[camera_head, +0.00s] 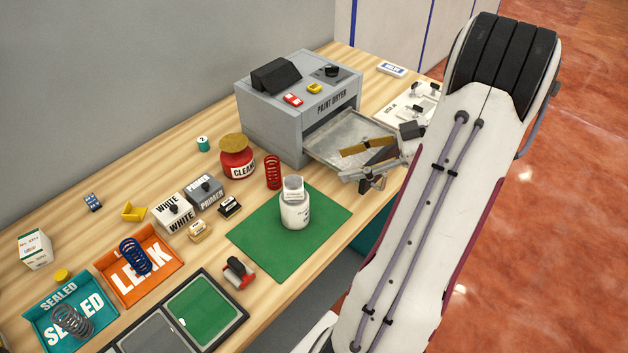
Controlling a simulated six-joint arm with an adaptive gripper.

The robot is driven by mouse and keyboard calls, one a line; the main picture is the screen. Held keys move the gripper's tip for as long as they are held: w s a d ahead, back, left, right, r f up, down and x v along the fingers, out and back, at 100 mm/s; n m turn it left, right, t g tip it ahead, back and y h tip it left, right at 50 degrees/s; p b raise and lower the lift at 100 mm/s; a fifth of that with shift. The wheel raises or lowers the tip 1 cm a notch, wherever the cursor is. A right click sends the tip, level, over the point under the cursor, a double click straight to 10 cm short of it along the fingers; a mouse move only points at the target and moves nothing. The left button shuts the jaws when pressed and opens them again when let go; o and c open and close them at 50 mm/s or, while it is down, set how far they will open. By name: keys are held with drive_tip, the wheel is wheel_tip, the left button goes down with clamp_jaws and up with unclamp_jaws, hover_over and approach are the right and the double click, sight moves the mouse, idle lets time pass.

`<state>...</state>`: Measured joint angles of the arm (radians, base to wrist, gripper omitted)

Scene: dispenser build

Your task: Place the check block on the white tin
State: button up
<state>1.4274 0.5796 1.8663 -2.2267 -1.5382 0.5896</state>
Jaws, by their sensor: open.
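The white tin (173,213) is a box-like white tin with black WHITE lettering and a dark knob on top, standing at the left-middle of the table. No block is clearly marked as the check block. A small blue block with pale marks (93,202) lies further left at the back and may be it; its face is too small to read. My gripper (358,177) is open at the front of the paint dryer's drawer, far to the right of both. A brass-coloured strip (367,146) shows beside the fingers; I cannot tell whether they touch it.
The grey paint dryer (290,105) has its drawer (335,128) pulled out. A white jar (295,206) stands on a green mat (257,232). The grey primer tin (206,191) stands right beside the white tin. Orange (168,278) and teal (95,309) trays hold springs.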

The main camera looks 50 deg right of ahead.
drive_tip(key=w+r+m+t+h, duration=0.1)
drive_tip(key=w+r+h, duration=0.5)
drive_tip(key=w, duration=0.4)
drive_tip(key=w+r+m+t+h, duration=0.15)
drive_tip(key=w+r+h, duration=0.25)
drive_tip(key=w+r, duration=0.55)
drive_tip(key=w+a+r+m+h, duration=0.1)
drive_tip(key=a+r+m+h, duration=0.1)
drive_tip(key=a+r+h, duration=0.15)
drive_tip(key=s+a+f+m+g+y, duration=0.1)
drive_tip(key=s+a+f+g, duration=0.1)
drive_tip(key=s+a, duration=0.6)
drive_tip(key=s+a+f+m+g+y, duration=0.1)
drive_tip(key=s+a+f, duration=0.3)
drive_tip(key=s+a, duration=0.4)
drive_tip(key=s+a+f+m+g+y, duration=0.1)
drive_tip(key=s+a+f+g+y, duration=0.2)
drive_tip(key=s+a, duration=0.5)
drive_tip(key=a+g, duration=0.1)
drive_tip(key=a, duration=0.5)
drive_tip(key=shift+s+a+f, duration=0.2)
drive_tip(key=shift+a+f, duration=0.1)
drive_tip(key=shift+f, duration=0.05)
